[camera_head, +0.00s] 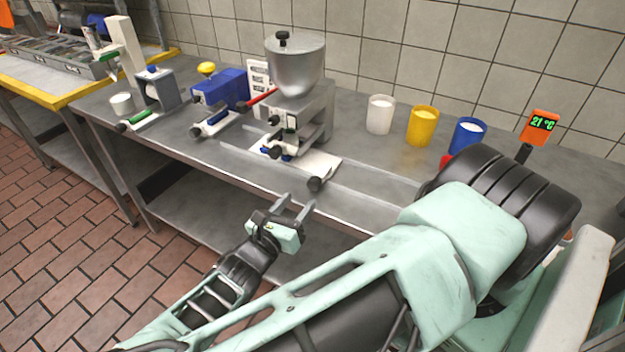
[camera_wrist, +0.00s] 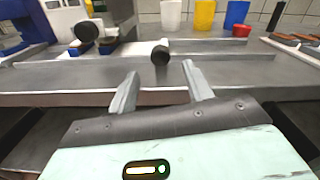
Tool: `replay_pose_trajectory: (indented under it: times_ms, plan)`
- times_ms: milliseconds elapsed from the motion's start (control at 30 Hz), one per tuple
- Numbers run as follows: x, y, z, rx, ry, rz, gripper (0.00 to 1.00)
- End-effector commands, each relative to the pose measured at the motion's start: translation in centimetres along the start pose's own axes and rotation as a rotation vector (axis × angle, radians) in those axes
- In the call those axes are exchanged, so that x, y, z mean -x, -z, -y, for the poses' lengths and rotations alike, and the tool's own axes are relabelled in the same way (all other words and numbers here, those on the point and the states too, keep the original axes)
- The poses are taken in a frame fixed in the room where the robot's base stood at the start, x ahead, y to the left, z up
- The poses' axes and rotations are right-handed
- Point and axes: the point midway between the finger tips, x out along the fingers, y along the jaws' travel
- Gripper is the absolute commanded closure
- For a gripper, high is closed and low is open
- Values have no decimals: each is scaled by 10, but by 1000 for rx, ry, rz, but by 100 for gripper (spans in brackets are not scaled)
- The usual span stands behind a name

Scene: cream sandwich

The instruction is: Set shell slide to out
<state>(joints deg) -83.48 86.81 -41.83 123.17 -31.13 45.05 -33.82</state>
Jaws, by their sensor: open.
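A hopper machine (camera_head: 297,95) with a steel funnel stands on the steel table. A pale flat slide (camera_head: 318,164) extends from its base toward the front edge, ending in a black round knob (camera_head: 315,184). No label readable here tells me which part is the shell slide. My gripper (camera_head: 295,206) is open and empty, in front of the table edge and short of this knob. In the wrist view the knob (camera_wrist: 160,55) appears beyond and between my open fingertips (camera_wrist: 160,72), apart from them. Another black knob (camera_wrist: 86,31) is to its left, on the machine.
A blue machine (camera_head: 221,89) and a grey press (camera_head: 156,88) with black-knobbed handles stand left. White (camera_head: 380,114), yellow (camera_head: 422,126) and blue (camera_head: 467,135) cups stand right of the hopper. The table's front edge (camera_wrist: 60,99) lies below the fingertips in the wrist view.

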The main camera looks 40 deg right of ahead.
Motion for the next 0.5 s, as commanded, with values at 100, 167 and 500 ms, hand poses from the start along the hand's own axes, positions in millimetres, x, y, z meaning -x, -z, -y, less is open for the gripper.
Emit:
replay_pose_trajectory:
  times_ms: [100,167,500]
  plan:
    - [-26,-3,2,2,4,4,50]
    - [-38,-2,1,2,3,3,50]
    - [-77,-1,0,0,1,0,50]
